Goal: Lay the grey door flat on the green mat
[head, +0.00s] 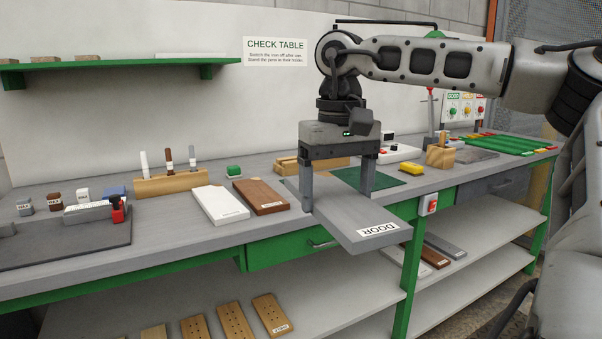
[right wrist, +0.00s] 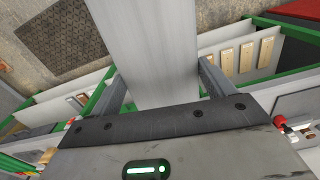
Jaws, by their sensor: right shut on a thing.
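The grey door (head: 345,218), a flat board with a white DOOR label, is held by my right gripper (head: 338,192). The gripper points down and is shut across the door's width, with one finger at each side. The door lies roughly level and its labelled end juts out past the table's front edge; I cannot tell whether it touches the table. In the right wrist view the door (right wrist: 150,50) runs away between the fingers. The green mat (head: 385,183) lies on the table behind the door, partly hidden by the gripper. My left gripper is not in view.
A white board (head: 220,204) and a brown board (head: 260,196) lie left of the door. A wooden block (head: 288,166) stands behind, and a yellow box (head: 411,168) sits right of the mat. A red switch (head: 429,204) is on the table's front. Shelves below hold boards.

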